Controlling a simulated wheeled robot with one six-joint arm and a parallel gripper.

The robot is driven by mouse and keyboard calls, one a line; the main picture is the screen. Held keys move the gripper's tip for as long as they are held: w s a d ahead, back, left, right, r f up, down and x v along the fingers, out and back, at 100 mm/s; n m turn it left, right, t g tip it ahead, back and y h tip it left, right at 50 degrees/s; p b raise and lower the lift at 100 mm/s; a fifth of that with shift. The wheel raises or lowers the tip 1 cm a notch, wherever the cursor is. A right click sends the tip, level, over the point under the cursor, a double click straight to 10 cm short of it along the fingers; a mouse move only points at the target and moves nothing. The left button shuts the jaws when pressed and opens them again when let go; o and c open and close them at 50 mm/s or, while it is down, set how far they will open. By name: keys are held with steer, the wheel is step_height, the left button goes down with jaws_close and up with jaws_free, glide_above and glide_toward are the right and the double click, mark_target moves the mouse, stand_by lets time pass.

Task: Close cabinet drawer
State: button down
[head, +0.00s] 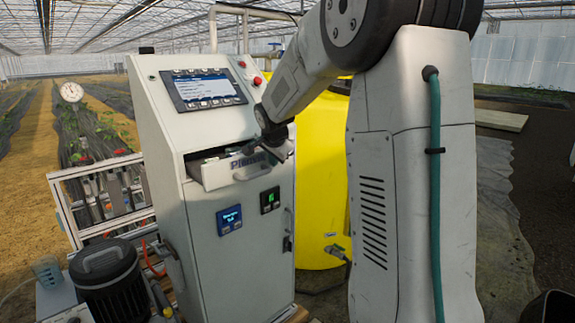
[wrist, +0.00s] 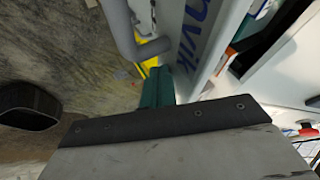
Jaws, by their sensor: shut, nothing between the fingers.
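The cabinet drawer (head: 222,172) sticks out of the light grey cabinet (head: 180,125), partly open, below its screen. Its white front carries blue lettering and a bar handle (head: 255,172). In the wrist view the drawer front (wrist: 212,45) runs down the middle, with the grey handle (wrist: 122,35) on its outer side. My gripper (head: 278,150) is at the right end of the drawer front. Its teal fingertips (wrist: 157,86) are shut and empty, close beside the front and below the handle in the picture. I cannot tell whether they touch it.
A yellow tank (head: 322,165) stands right behind the cabinet. A dark motor (head: 110,280) and a metal frame with fittings (head: 100,195) are at the left. Teal and orange items (wrist: 243,30) show inside the drawer. Open floor lies at the far right.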

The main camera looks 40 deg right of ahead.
steer(key=w, duration=1.2)
steer(key=shift+w+a, duration=0.2)
steer(key=shift+w, duration=0.05)
steer(key=shift+w+r, duration=0.15)
steer(key=shift+w, duration=0.1)
